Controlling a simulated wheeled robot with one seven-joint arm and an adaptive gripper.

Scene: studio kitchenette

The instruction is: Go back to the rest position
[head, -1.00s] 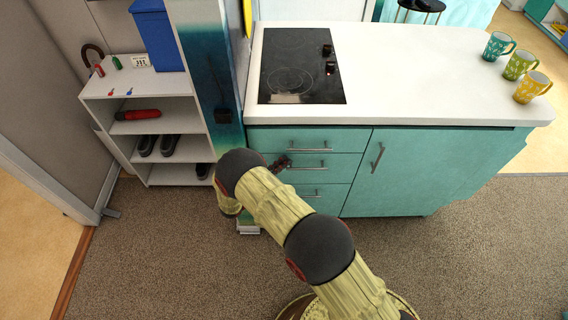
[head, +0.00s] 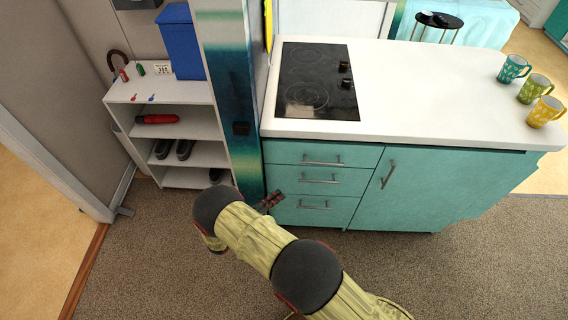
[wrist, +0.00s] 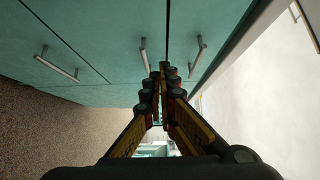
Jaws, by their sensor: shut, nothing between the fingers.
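My gripper (head: 270,201) shows small in the head view, past the dark joint of my arm, in front of the lower left of the teal cabinet (head: 420,185). In the wrist view my gripper (wrist: 165,75) has its fingertips together, with nothing between them. The fingers point along the teal fronts, near the drawer handles (wrist: 142,57), and I see no contact with them. In the head view the drawers are closed.
A white counter (head: 430,90) with a black cooktop (head: 318,82) tops the cabinet. Several mugs (head: 533,88) stand at its right end. A white shelf (head: 165,107) with shoes and a blue bin (head: 180,42) is at left. Carpet (head: 150,270) in front is clear.

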